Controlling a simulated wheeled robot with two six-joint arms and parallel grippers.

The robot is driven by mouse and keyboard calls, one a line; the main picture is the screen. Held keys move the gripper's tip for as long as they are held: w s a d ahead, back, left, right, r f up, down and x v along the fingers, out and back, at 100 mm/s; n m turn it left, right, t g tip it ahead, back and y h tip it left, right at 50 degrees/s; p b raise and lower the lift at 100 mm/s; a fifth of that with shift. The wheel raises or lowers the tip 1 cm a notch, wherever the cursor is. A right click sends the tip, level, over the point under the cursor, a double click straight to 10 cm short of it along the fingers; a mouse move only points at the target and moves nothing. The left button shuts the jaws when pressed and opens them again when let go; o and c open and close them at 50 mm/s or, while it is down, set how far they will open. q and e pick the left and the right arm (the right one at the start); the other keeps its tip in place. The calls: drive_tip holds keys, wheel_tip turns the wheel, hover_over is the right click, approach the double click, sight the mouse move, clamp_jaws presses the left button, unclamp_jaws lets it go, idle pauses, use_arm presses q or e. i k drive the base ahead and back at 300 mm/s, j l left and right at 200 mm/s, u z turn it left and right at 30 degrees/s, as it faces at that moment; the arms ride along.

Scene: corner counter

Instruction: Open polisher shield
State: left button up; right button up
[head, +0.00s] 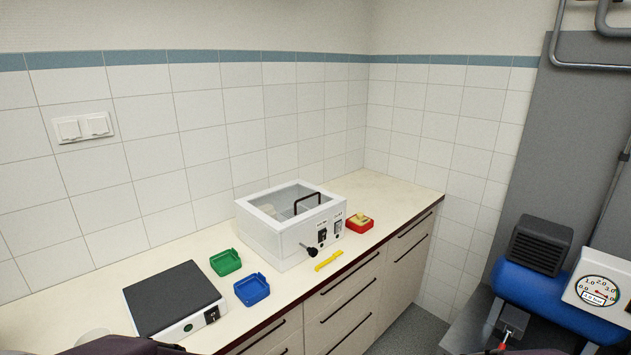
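A white box-shaped machine (277,241) stands on the counter against the tiled wall; it is the only thing here that looks like the polisher. Its top is a clear panel in a white frame (268,208), which looks like the shield and lies down over the box. A dark bar handle (307,194) stands up at the panel's right part. The front has a black knob on a rod (311,252) and dark switches (322,236). Neither of my grippers is in view; only dark parts, probably of my arms, show along the bottom edge.
A green tray (226,263), a blue tray (252,290) and a black-topped device (173,297) sit left of the machine. A yellow tool (329,261) lies before it, and a red box (359,223) sits right. A blue compressor (540,296) stands at far right.

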sight(337, 200)
drive_tip(key=i+j+z, duration=0.1)
drive_tip(key=i+z, duration=0.15)
drive_tip(key=i, duration=0.3)
drive_tip(key=i+j+z, duration=0.2)
drive_tip(key=i, duration=0.3)
